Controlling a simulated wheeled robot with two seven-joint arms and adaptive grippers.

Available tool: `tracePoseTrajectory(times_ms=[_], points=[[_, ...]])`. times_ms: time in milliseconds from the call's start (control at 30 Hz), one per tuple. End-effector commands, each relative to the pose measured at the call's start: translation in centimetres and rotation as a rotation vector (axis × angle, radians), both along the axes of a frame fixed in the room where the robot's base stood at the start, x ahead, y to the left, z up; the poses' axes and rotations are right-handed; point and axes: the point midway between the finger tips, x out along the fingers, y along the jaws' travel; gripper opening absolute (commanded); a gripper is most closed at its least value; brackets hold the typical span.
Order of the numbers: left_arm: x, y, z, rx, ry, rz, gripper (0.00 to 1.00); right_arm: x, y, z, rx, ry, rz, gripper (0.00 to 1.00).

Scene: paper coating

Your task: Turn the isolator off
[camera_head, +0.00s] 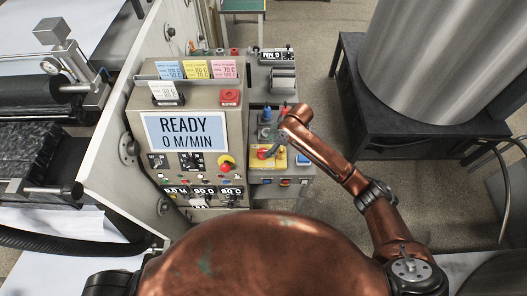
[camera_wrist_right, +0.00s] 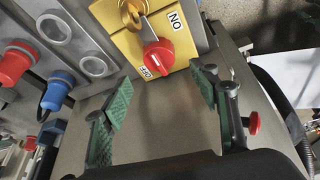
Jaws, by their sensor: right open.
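The isolator is a red rotary knob (camera_wrist_right: 158,55) on a yellow plate (camera_wrist_right: 183,45) in the right wrist view. ON is printed at the plate's upper right and OFF near its lower left edge. I cannot tell which label the knob is set to. My left gripper is not in view.
A red connector (camera_wrist_right: 14,65) and a blue connector (camera_wrist_right: 58,92) stick out left of the plate in the wrist view. A control cabinet with a READY display (camera_head: 186,132) stands left of the isolator. A large metal cylinder (camera_head: 445,60) stands on a dark stand at right.

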Motion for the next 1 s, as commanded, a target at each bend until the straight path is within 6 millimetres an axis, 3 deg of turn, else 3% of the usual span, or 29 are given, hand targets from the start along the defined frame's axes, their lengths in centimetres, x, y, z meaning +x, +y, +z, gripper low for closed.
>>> tracePoseTrajectory(times_ms=[500, 867, 1000], points=[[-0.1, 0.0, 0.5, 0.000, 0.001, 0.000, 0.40, 0.8, 2.5, -6.3, -0.001, 0.003, 0.001, 0.55], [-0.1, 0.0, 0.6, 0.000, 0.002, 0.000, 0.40, 1.0, 2.8, -7.0, -0.001, 0.000, 0.002, 0.55], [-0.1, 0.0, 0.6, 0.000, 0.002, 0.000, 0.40, 1.0, 2.8, -7.0, -0.001, 0.000, 0.002, 0.48]])
